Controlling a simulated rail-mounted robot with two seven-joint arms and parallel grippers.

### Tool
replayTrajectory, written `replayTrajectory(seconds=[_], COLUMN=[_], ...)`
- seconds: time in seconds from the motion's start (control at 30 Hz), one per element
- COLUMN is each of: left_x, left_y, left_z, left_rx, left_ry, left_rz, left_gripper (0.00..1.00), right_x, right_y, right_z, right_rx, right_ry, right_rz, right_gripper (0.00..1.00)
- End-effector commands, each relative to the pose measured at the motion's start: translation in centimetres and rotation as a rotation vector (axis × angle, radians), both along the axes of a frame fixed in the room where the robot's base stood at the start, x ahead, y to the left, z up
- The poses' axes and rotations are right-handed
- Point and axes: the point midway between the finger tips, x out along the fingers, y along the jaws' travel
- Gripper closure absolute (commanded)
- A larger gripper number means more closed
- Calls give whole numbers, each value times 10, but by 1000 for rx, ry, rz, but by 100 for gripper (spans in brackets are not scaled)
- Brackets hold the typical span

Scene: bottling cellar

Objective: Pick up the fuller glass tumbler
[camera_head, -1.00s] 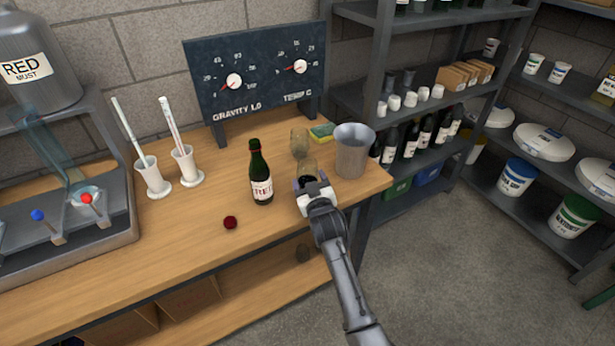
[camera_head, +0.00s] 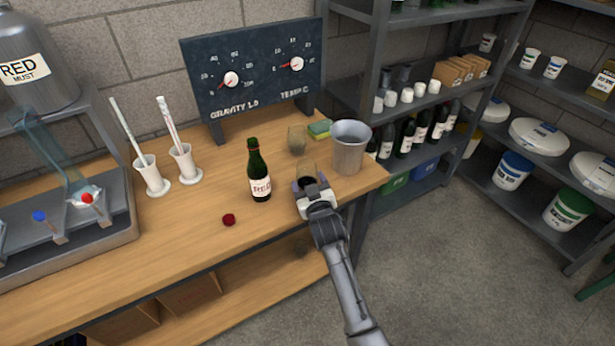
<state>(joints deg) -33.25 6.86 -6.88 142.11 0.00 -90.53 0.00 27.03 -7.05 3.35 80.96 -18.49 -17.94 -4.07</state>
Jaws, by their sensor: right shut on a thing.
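A clear glass tumbler (camera_head: 307,168) with dark liquid low in it stands out at the near right part of the bench, partly hidden by my right gripper (camera_head: 310,186). My right gripper is shut on this tumbler, its fingers around the lower part. Whether its base touches the bench is hidden. A second glass tumbler (camera_head: 297,140) stands behind it, and I see no dark liquid in it. My left gripper is not in view.
A metal pitcher (camera_head: 349,148) stands close right of the held tumbler. A wine bottle (camera_head: 259,172) stands left of it, with a dark red cap-like object (camera_head: 229,219) in front. A sponge (camera_head: 319,128) lies behind. The front middle of the bench (camera_head: 190,240) is clear.

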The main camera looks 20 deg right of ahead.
Motion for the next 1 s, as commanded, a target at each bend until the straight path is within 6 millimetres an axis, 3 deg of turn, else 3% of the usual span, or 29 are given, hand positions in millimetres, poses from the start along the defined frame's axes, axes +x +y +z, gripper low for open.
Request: replayTrajectory(seconds=[1.0], left_x=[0], left_y=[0], left_z=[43], left_rx=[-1], left_ry=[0], left_rz=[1], left_gripper=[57], right_x=[-117], right_y=[12], right_z=[2], right_rx=[1], right_ry=[-1], right_rz=[1], right_gripper=[57])
